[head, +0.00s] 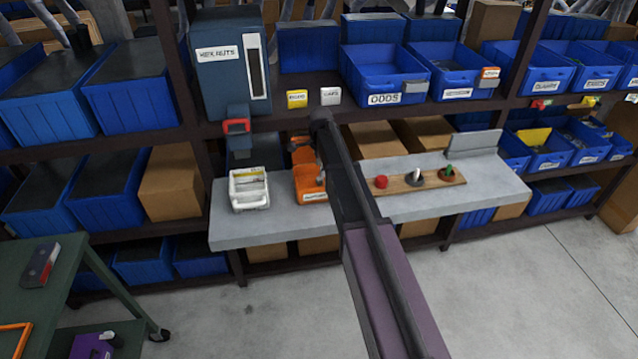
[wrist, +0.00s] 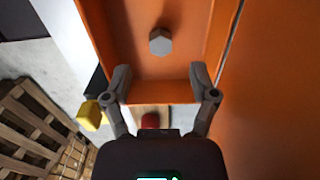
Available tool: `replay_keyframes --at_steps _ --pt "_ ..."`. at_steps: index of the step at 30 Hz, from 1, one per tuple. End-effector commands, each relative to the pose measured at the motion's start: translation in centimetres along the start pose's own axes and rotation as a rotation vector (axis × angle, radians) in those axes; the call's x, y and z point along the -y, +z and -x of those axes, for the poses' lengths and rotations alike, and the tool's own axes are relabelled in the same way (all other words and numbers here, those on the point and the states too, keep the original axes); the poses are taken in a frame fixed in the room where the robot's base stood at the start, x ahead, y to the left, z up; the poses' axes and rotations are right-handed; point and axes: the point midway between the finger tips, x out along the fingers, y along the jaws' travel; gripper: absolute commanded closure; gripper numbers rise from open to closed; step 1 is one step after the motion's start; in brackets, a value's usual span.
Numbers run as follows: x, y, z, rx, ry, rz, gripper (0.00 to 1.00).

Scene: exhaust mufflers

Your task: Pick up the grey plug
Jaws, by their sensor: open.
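The grey plug (wrist: 160,41) has a hexagonal head and lies inside an orange bin (wrist: 150,91) in the wrist view. My gripper (wrist: 160,80) is open and empty, its two fingers spread over the bin's near wall. The plug is beyond the fingertips, roughly midway between them, and nothing touches it. How far above the plug the fingers are is hard to tell. In the head view the orange bin (head: 311,197) stands on the grey bench, partly behind my arm. I cannot make out the plug there.
A white tray (head: 249,189) stands left of the orange bin on the bench (head: 224,234). A wooden board (head: 405,187) to the right holds a red knob (head: 381,181) and two other pieces. A shelf with blue bins (head: 385,72) overhangs the bench.

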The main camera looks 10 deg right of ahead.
Motion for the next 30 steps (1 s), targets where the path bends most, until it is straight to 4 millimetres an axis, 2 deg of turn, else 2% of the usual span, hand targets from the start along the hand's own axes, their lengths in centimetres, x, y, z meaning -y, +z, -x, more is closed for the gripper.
replay_keyframes --at_steps 11,30 --pt "0.0 0.0 -0.7 0.000 0.000 0.000 0.25" --pt "0.1 0.2 -5.1 0.000 0.000 -0.001 0.25"
